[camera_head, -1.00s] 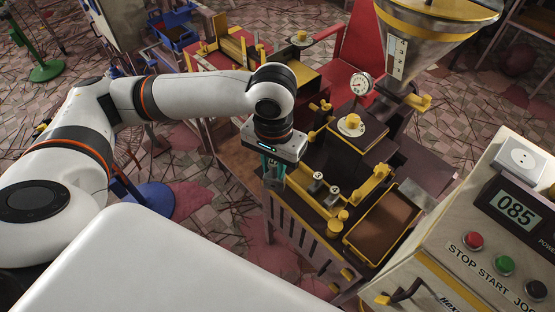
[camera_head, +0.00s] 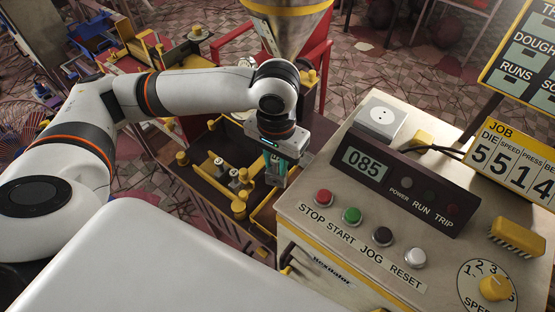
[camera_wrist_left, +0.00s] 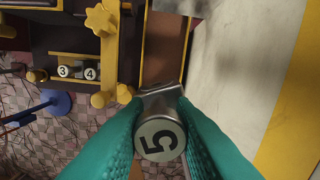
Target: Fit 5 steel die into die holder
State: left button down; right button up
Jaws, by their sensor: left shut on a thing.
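My left gripper (camera_head: 275,172) hangs over the right front part of the dark extruder bench. In the left wrist view its teal fingers (camera_wrist_left: 158,150) are shut on the steel die 5 (camera_wrist_left: 163,140), a round piece with a "5" on its pale face. Two other steel dies, marked 3 (camera_wrist_left: 63,72) and 4 (camera_wrist_left: 90,73), sit side by side in a small yellow-railed rack (camera_wrist_left: 75,57). Small steel pieces (camera_head: 233,172) also show there in the head view. I cannot make out the die holder with certainty. My right gripper is not in view.
The control box (camera_head: 330,210) with its buttons stands close to the right of the gripper. A yellow star knob (camera_wrist_left: 100,18) and yellow posts rise from the bench. A steel hopper (camera_head: 290,28) stands behind. A yellow-edged brown tray (camera_wrist_left: 165,45) lies near the held die.

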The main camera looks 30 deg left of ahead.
pick_arm(q)
jog(key=w+r+m+p, duration=0.3)
jog(key=w+m+p, duration=0.6)
jog(key=w+m, duration=0.15)
jog(key=w+a+m+p, duration=0.55)
jog(key=m+p, duration=0.25)
jog(key=m, duration=0.3)
notch_tip(320, 180, down, 7)
jog(key=b, duration=0.6)
jog(key=shift+w+r+m, duration=0.15)
jog(key=shift+w+m, duration=0.2)
jog(key=shift+m, duration=0.1)
jog(key=shift+p, duration=0.65)
jog(key=shift+f+b, duration=0.95)
jog(key=shift+f, duration=1.45)
dwell(1.3)
